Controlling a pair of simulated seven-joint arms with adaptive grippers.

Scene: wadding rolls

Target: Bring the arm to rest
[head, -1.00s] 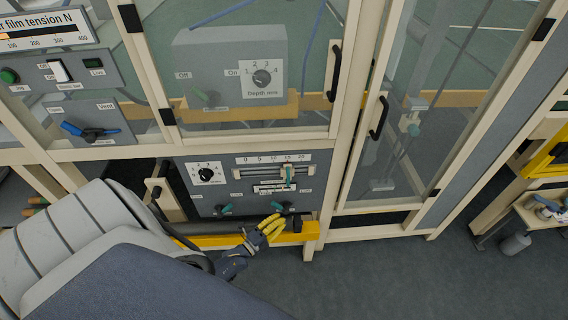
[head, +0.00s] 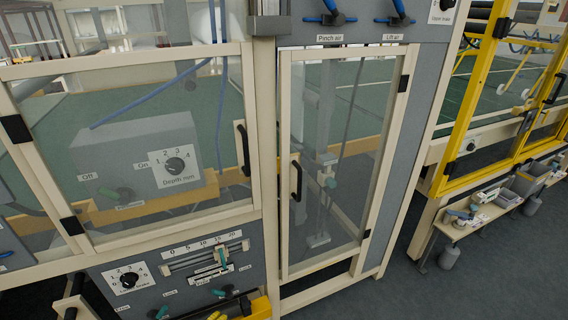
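My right gripper is not in view.
The panel has a dial (head: 128,280), a slider with a green handle (head: 222,257) and green-handled levers (head: 218,293). Above are a glazed door (head: 245,150) and a narrower glazed door (head: 296,181). Open floor (head: 430,295) lies right; a low bench (head: 455,229) stands beyond.

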